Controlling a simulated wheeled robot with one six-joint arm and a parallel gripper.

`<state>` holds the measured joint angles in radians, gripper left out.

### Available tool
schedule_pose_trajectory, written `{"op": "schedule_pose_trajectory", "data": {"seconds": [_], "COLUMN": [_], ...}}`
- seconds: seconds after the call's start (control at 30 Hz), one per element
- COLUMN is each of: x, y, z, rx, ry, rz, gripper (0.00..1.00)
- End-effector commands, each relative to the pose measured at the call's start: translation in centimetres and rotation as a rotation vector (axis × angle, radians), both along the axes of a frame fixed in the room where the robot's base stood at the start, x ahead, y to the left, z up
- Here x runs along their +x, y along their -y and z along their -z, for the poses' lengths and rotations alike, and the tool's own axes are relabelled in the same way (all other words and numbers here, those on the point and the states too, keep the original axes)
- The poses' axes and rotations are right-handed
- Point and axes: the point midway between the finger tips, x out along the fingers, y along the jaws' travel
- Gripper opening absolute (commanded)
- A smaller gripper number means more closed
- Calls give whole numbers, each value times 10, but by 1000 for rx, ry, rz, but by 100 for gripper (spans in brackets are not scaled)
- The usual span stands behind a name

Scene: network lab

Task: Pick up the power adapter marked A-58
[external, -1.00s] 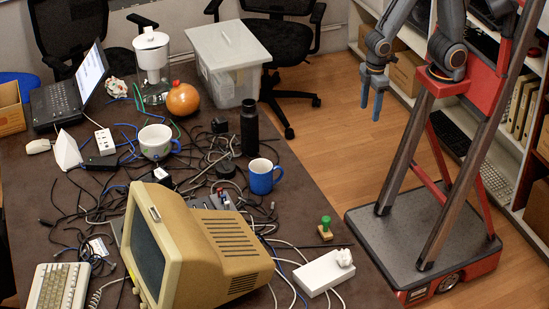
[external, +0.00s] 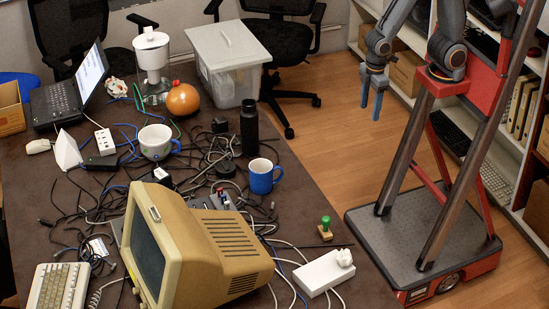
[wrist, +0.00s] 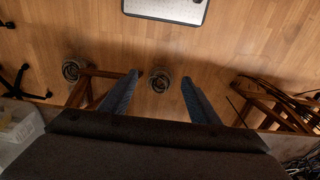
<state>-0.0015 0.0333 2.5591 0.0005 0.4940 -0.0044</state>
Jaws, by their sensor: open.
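Several black adapter-like blocks lie among the cables on the dark table: one block (external: 220,125) near the black bottle, one with a pale label (external: 162,175) below the white mug, and a longer one (external: 101,162) at the left. No A-58 marking is legible, so I cannot tell which it is. My gripper (external: 370,110) hangs over the floor to the right of the table, well apart from the adapters. In the wrist view my gripper (wrist: 160,76) has its blue fingers spread with nothing between them.
A tangle of cables covers the table (external: 320,180). A beige monitor (external: 230,250), blue mug (external: 262,178), black bottle (external: 249,128), orange gourd-like object (external: 183,99) and clear bin (external: 228,60) stand on it. A white power strip (external: 318,275) lies near the right edge.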

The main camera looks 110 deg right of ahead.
Motion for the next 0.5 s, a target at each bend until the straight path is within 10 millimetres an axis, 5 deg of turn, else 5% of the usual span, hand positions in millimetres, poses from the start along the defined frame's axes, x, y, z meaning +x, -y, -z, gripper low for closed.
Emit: {"op": "schedule_pose_trajectory", "data": {"seconds": [0.5], "x": [1], "y": [0], "z": [-82], "rx": [0], "ry": [7], "rz": [0], "gripper": [56]}}
